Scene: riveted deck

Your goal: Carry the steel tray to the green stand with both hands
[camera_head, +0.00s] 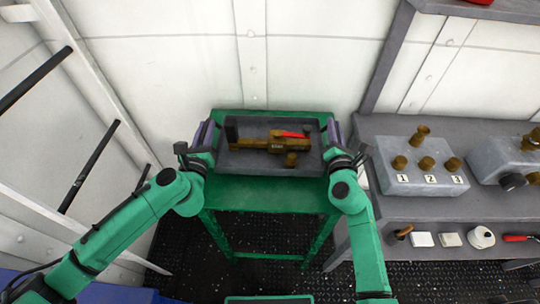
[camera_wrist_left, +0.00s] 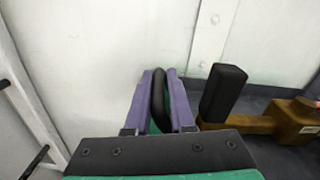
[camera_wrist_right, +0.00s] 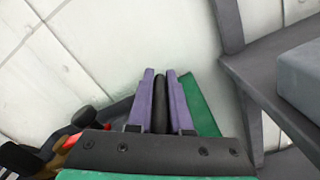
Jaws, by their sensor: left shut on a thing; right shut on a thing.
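The steel tray (camera_head: 240,163) is a shallow grey tray at the middle of the head view, over the top of the green stand (camera_head: 268,197). I cannot tell whether it rests on the stand or hangs just above it. A brass valve (camera_head: 265,144) with a red lever and a black grip lies in the tray. My left gripper (camera_head: 208,135), with purple fingers, is shut on the tray's left handle (camera_wrist_left: 158,98). My right gripper (camera_head: 333,133) is shut on the tray's right handle (camera_wrist_right: 160,103). The fingertips hide parts of both handles.
A grey workbench (camera_head: 430,208) stands close on the right, with a numbered block (camera_head: 415,180) of brass fittings. Its lower shelf holds small white parts (camera_head: 450,239) and a red-handled tool (camera_head: 520,238). A white wall is behind the stand, and a white rack with black bars is at left.

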